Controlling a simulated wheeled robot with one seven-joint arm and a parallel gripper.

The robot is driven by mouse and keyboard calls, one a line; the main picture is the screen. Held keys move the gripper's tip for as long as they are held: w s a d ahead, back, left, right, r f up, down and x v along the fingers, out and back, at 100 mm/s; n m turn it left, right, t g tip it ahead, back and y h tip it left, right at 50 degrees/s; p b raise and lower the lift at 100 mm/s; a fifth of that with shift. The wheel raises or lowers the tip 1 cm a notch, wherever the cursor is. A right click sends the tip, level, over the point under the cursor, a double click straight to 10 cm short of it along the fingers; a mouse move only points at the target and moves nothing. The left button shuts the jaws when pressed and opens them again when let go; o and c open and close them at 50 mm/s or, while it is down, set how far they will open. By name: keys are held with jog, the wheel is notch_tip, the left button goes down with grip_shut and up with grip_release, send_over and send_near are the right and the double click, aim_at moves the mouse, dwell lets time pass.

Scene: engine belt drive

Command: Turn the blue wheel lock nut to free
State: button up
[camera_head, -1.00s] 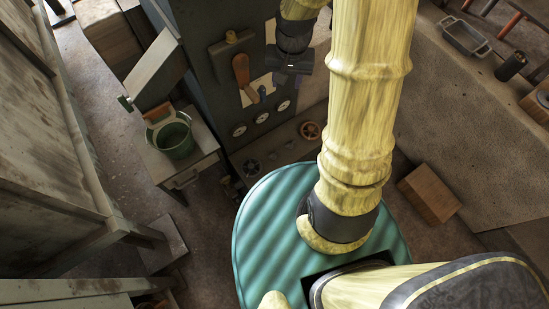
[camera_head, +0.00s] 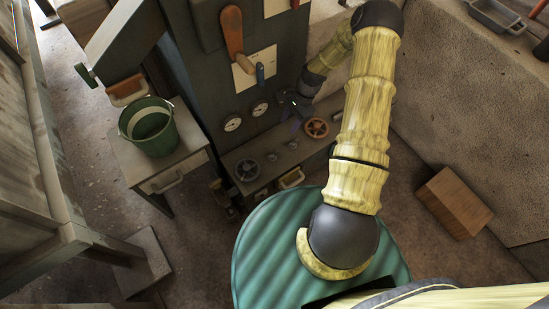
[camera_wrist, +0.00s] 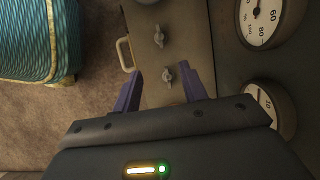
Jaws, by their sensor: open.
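Two small grey wing nuts stand on the ledge of the machine in the wrist view, one nearer (camera_wrist: 168,77) and one farther (camera_wrist: 159,36). I cannot tell which is the blue wheel's lock nut. A dark grey-blue handwheel (camera_head: 247,170) lies at the ledge's left end in the head view, and an orange-brown handwheel (camera_head: 317,128) at its right. My gripper (camera_wrist: 160,78) has its purple fingers apart and empty; the nearer wing nut shows between them, with no contact visible. In the head view my gripper (camera_head: 295,122) is above the ledge, beside the orange-brown wheel.
Round gauges (camera_head: 232,123) sit on the machine face close to my gripper. An orange-handled lever (camera_head: 232,30) is above them. A green bucket (camera_head: 149,126) stands on a small table at left. A wooden block (camera_head: 454,202) lies on the floor at right.

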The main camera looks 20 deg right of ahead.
aim_at(273, 155)
dwell(0.3)
jog(key=b+x, duration=0.5)
jog(key=x, duration=1.2)
jog(key=shift+a+f, duration=0.15)
jog(key=shift+f, duration=0.1)
grip_shut()
